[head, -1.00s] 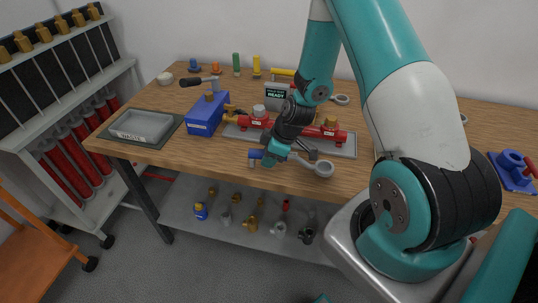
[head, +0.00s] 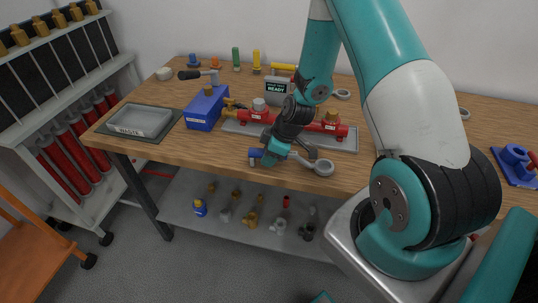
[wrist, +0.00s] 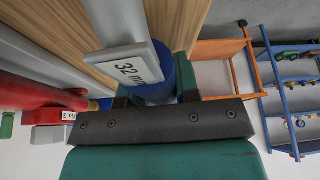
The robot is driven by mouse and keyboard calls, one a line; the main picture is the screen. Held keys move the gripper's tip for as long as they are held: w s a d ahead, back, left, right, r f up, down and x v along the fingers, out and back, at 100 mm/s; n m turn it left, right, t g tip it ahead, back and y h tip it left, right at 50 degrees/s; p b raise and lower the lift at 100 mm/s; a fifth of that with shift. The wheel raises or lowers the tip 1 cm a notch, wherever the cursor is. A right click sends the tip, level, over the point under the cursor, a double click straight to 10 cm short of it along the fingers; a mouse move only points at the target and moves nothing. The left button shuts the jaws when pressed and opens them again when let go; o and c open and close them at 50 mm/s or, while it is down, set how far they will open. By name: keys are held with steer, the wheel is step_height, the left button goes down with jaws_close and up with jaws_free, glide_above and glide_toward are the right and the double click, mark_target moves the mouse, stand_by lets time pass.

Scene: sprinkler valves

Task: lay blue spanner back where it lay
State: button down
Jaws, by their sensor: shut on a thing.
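The blue spanner (head: 323,168) shows its grey ring end to the right of my gripper and a blue end to the left, over the front edge of the wooden workbench. My gripper (head: 273,156) is shut on its handle; the fingers hide the middle. In the wrist view the spanner (wrist: 160,82) is between the jaws, with its grey shank and a "32 mm" label up close. I cannot tell whether it touches the bench top or hangs just above it.
Behind the spanner is a grey plate with red valve pipework (head: 332,128). To the left are a blue box (head: 205,110) and a grey waste tray (head: 145,118). A "READY" sign (head: 277,88) stands further back. Below, a shelf (head: 180,205) holds several fittings.

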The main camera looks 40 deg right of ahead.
steer(key=shift+f, duration=0.15)
steer(key=c, duration=0.8)
jaws_free()
steer(key=b+v, duration=0.2)
steer(key=v, duration=1.5)
steer(key=shift+s, duration=0.1)
steer(key=s+a+r+g+y, duration=0.1)
steer(key=s+a+r, duration=0.25)
steer(key=a, duration=0.55)
steer(key=s+a+r+g, duration=0.1)
steer(key=s+a+r, duration=0.1)
steer(key=a+r, duration=0.5)
steer(key=s+a, duration=0.3)
steer(key=s+a+r+m, duration=0.1)
steer(key=s+a, duration=0.2)
steer(key=s, duration=0.1)
steer(key=s+a+r+m+g, duration=0.1)
steer(key=s+a, duration=0.2)
steer(key=shift+s+a, duration=0.2)
steer(key=shift+s, duration=0.15)
